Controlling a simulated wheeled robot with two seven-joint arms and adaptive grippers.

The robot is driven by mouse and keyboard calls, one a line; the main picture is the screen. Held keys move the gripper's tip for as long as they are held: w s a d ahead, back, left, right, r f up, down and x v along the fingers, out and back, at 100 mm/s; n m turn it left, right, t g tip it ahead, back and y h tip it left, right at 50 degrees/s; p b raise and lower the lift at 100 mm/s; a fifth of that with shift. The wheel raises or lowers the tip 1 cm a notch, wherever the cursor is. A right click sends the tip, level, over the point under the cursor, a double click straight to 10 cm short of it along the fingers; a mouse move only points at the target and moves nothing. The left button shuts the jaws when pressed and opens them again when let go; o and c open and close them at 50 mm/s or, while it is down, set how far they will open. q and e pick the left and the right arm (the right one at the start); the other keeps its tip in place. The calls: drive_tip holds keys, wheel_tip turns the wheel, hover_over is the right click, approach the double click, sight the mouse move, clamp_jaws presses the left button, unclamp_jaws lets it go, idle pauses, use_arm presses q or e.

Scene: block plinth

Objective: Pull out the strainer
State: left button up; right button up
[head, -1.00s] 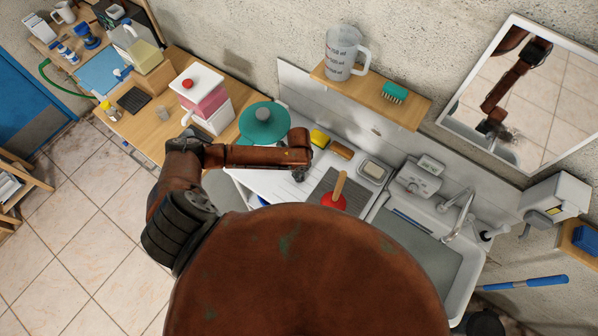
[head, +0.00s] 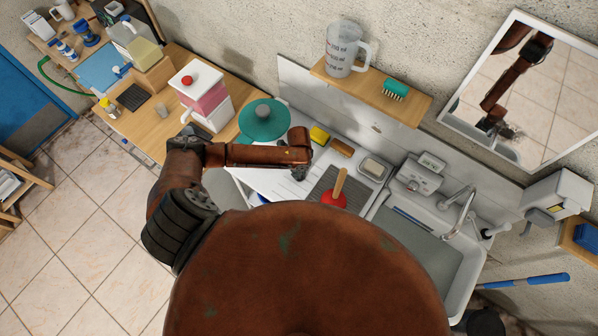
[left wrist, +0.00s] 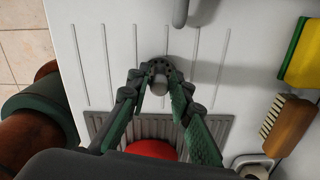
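The strainer (left wrist: 159,66) shows in the left wrist view as a small dark disc with holes and a grey knob, at the white, grooved drainboard. I cannot tell how deep it sits. My left gripper (left wrist: 159,80) is open, with one finger on each side of the knob; I cannot tell whether either touches it. In the head view my left gripper (head: 297,175) points down over the drainboard (head: 262,178), largely hidden under my arm, and the strainer cannot be made out there. My right gripper is in neither view.
A wooden brush (left wrist: 288,126) and a yellow-green sponge (left wrist: 302,52) lie to the right. A teal round lid-like thing (head: 264,121) is at the left. The sink (head: 465,275) lies right.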

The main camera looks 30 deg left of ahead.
use_arm(q)
drive_tip(key=o, duration=0.3)
drive_tip(key=shift+r, duration=0.15)
wheel_tip(320, 180, up, 12)
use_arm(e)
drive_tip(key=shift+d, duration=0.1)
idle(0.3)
